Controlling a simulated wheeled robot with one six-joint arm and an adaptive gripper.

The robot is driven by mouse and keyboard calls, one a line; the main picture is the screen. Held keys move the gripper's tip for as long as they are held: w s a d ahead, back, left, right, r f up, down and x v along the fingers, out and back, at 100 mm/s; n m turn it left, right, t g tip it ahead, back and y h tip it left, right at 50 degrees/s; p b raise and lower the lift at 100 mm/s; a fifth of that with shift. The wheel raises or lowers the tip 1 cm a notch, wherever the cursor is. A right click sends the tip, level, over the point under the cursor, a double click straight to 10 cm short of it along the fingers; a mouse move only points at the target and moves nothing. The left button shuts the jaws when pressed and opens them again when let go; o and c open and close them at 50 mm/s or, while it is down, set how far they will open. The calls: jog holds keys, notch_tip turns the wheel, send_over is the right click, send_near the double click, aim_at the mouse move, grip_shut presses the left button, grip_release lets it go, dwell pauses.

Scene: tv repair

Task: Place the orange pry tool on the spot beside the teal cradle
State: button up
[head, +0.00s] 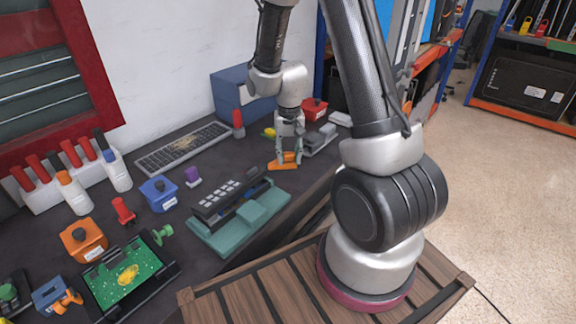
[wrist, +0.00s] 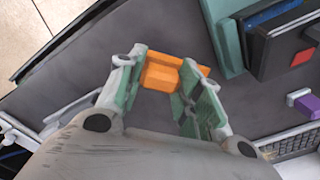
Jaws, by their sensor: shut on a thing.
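The orange pry tool (head: 284,163) is at my gripper's fingertips over the dark bench, to the right of and behind the teal cradle. In the wrist view the pry tool (wrist: 162,76) lies between the two fingers. My gripper (head: 288,152) points down and is shut on it. I cannot tell whether the tool touches the bench. The teal cradle (head: 262,211) holds a dark device with pale keys. In the wrist view the cradle (wrist: 222,40) is at the upper right, with a narrow gap between it and the tool.
A keyboard (head: 184,147) lies along the wall, with a purple piece (head: 192,177) in front of it. A blue bin (head: 240,98) and a red box (head: 314,108) stand behind my gripper. A grey device (head: 320,139) is just right of it. A circuit board (head: 122,277) is at the front left.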

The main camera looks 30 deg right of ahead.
aim_at(289, 160)
jog(key=shift+f, duration=2.1)
jog(key=o, duration=1)
jog(key=shift+f, duration=0.1)
